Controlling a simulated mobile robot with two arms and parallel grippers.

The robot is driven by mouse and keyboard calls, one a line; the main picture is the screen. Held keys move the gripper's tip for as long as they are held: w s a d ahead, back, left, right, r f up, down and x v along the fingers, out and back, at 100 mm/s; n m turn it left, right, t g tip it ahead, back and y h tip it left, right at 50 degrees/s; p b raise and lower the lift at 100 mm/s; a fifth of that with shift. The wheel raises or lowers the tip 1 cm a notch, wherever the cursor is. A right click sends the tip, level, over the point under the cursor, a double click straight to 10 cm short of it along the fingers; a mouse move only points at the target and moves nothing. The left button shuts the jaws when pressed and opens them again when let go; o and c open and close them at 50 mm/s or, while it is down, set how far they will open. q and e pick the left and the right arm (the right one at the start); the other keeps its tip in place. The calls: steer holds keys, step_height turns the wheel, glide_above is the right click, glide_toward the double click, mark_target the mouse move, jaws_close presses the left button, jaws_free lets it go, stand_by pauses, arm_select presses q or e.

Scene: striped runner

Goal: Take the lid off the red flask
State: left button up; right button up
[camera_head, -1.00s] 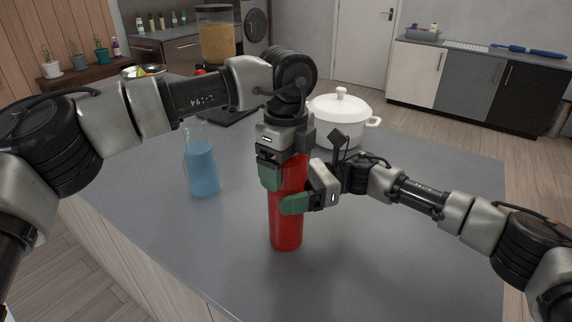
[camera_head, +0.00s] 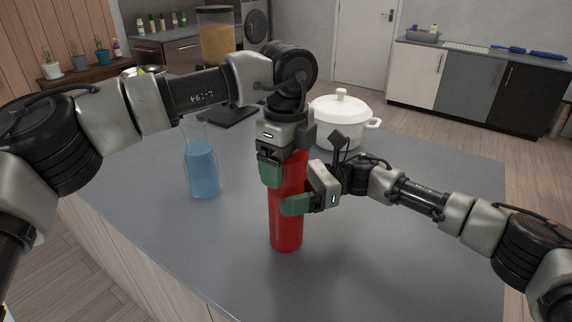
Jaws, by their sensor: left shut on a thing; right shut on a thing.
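The red flask (camera_head: 286,233) stands upright on the grey counter (camera_head: 390,245). My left gripper (camera_head: 271,174) comes down from above and is shut at the flask's top. Its fingers and body hide the lid, so I cannot tell whether the lid is apart from the flask. My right gripper (camera_head: 294,205) reaches in from the right and is shut on the flask's body, below the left gripper.
A glass bottle of blue liquid (camera_head: 202,170) stands left of the flask. A white lidded pot (camera_head: 341,122) stands behind to the right. A dispenser with amber contents (camera_head: 216,42) is at the back left. The counter's front right is clear.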

arm_select(q)
steer(key=shift+r, duration=0.7)
steer(key=shift+r, duration=0.1)
steer(key=shift+r, duration=1.9)
arm_select(e)
steer(key=o, duration=1.8)
steer(key=shift+c, duration=0.2)
arm_select(q)
steer(key=shift+f, duration=0.1)
arm_select(e)
steer(key=shift+d, duration=0.1)
